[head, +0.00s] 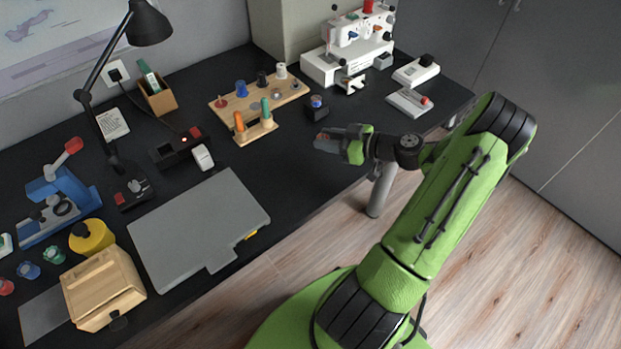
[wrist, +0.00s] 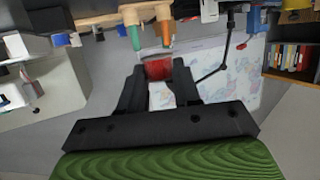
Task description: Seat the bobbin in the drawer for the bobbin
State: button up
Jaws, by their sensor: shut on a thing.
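My gripper (head: 338,142) is raised over the front right part of the dark desk. In the wrist view my gripper (wrist: 158,78) is shut on a red bobbin (wrist: 158,69), seen between the fingertips. In the head view the bobbin is mostly hidden by the fingers. The white sewing machine (head: 318,67) stands at the back right, behind and apart from my gripper. A small metallic part (head: 352,83) juts from its front low down; it looks like the drawer, but its inside is too small to make out.
A black block with a blue spool (head: 317,105) stands between my gripper and the machine. A wooden rack (head: 243,108) with spools and handled tools is to the left. Two small white devices (head: 409,101) lie right. Bare desk lies left of my gripper.

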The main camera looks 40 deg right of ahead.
aim_at(328, 170)
jog(key=f, duration=0.3)
jog(key=f+b, duration=0.1)
jog(key=f, duration=0.2)
jog(key=f+b, duration=0.1)
jog(key=f, duration=0.3)
jog(key=shift+d+f, duration=0.1)
jog(key=shift+d, duration=0.25)
jog(key=shift+b, duration=0.3)
jog(key=shift+f, duration=0.2)
jog(key=o, duration=1)
jog(key=shift+r, duration=0.1)
